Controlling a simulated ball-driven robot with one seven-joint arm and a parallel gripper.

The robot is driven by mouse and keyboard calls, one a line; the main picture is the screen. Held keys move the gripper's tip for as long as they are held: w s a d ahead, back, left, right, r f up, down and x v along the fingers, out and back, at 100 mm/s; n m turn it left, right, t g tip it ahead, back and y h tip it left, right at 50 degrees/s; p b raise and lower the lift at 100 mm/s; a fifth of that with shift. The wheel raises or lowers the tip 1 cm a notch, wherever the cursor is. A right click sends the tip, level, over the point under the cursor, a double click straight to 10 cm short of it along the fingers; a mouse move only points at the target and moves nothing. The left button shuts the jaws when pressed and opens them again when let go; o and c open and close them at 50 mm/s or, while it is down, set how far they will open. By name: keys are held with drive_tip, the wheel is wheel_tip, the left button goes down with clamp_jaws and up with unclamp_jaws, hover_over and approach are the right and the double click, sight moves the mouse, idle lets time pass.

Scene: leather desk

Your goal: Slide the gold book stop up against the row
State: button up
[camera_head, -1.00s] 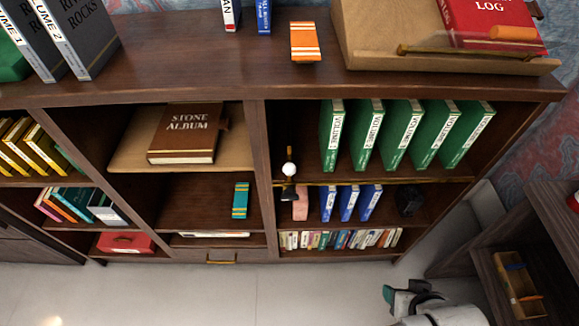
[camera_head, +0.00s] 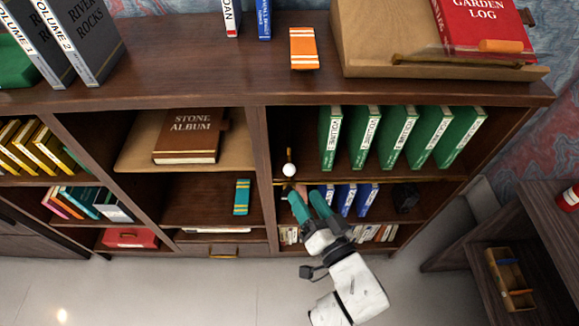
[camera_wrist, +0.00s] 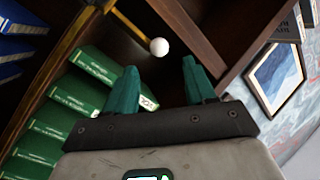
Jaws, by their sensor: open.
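The gold book stop (camera_head: 290,156) is a thin upright gold piece with a white ball knob (camera_head: 289,170), at the left end of the upper right shelf. In the wrist view the white knob (camera_wrist: 159,47) sits on a gold stem (camera_wrist: 130,27), beyond my fingertips and roughly between them. The row of green volumes (camera_head: 400,140) stands to the right of the stop, with a gap between. My gripper (camera_head: 307,193) has teal fingers, open and empty, just below and right of the knob. In the wrist view the fingers (camera_wrist: 160,78) are spread apart, with no contact visible.
A gold rail (camera_wrist: 66,45) runs along the shelf front. Blue books (camera_head: 357,199) stand on the shelf below, partly behind my fingers. A wooden divider (camera_head: 262,165) is close left of the stop. A dark side table (camera_head: 540,225) stands at right.

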sight(292, 174)
drive_tip(key=b+x, duration=0.1)
drive_tip(key=x, duration=0.8)
drive_tip(key=shift+w+b, duration=0.3)
drive_tip(key=shift+c, duration=0.2)
clamp_jaws()
